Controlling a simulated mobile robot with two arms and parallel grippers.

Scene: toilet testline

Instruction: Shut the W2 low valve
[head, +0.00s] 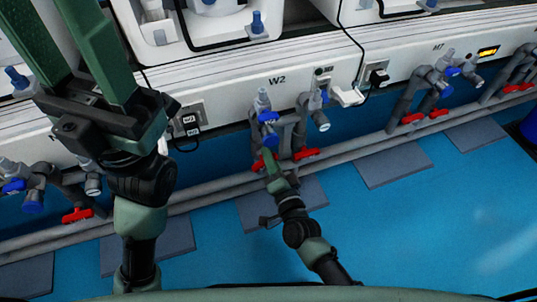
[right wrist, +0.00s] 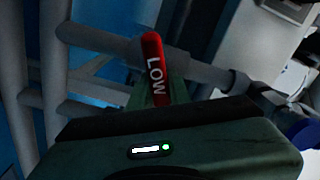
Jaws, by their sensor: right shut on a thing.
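The W2 low valve has a red handle (right wrist: 154,68) marked LOW, which stands out from between the fingers in the right wrist view. In the head view, a bit of this red handle (head: 258,164) shows beside my right gripper (head: 268,158), below the W2 label (head: 277,80). My right gripper is shut on the handle; its fingers are partly hidden behind the gripper body in the wrist view (right wrist: 170,92). A second red handle (head: 306,154) sits just right of it. My left gripper (head: 62,28) is raised at the upper left, its fingers apart and empty.
Grey pipes (head: 225,187) run along the blue wall under the white bench (head: 230,85). Blue-capped fittings (head: 268,115) stand close above the right gripper. Other red handles (head: 412,118) are at neighbouring stations. The blue floor (head: 420,220) at the lower right is clear.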

